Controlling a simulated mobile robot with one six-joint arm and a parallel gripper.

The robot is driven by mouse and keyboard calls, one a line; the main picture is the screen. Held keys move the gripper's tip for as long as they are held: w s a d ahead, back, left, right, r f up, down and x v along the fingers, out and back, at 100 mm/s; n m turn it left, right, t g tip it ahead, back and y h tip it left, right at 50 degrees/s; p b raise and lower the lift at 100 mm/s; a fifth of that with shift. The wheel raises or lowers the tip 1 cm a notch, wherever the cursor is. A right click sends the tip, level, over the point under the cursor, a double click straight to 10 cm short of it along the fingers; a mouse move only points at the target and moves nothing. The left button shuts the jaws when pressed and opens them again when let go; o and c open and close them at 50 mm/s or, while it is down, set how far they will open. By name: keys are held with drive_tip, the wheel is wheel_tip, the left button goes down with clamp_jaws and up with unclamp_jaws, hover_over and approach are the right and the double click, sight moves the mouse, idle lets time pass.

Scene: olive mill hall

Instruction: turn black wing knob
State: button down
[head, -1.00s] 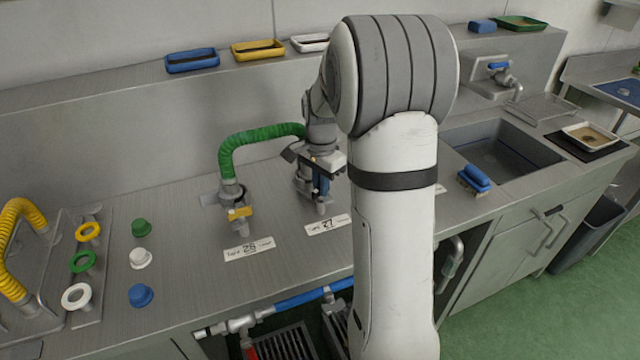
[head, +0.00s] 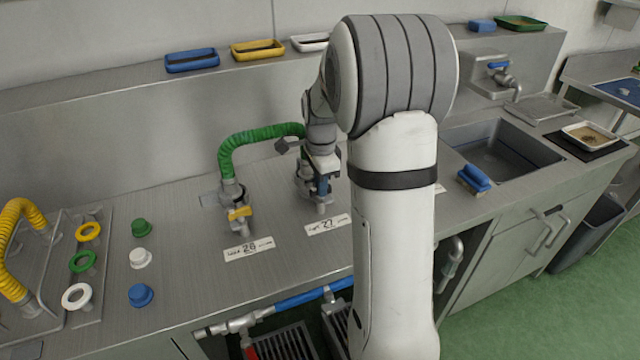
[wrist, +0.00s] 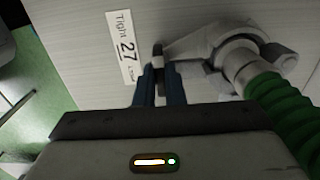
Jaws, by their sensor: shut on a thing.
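The black wing knob (wrist: 158,49) shows in the wrist view as a narrow dark piece between my fingertips, beside the grey metal fitting of station 27. Most of it is hidden by my fingers. My gripper (wrist: 159,82) is shut on it, with one blue finger on each side. In the head view my gripper (head: 322,187) points down behind the label reading 27 (head: 327,224), and the knob itself cannot be made out there. The label (wrist: 125,48) lies left of the knob in the wrist view.
A green hose (head: 258,135) arches from station 26 to station 27, close to my gripper. A yellow handle (head: 240,212) stands left of it, behind the label reading 26 (head: 249,248). Colored caps and rings lie further left. A sink (head: 500,150) is at right.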

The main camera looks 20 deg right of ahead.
drive_tip(key=shift+r, duration=0.1)
drive_tip(key=c, duration=1.5)
unclamp_jaws()
wheel_tip(320, 180, up, 8)
drive_tip(key=shift+f, duration=0.15)
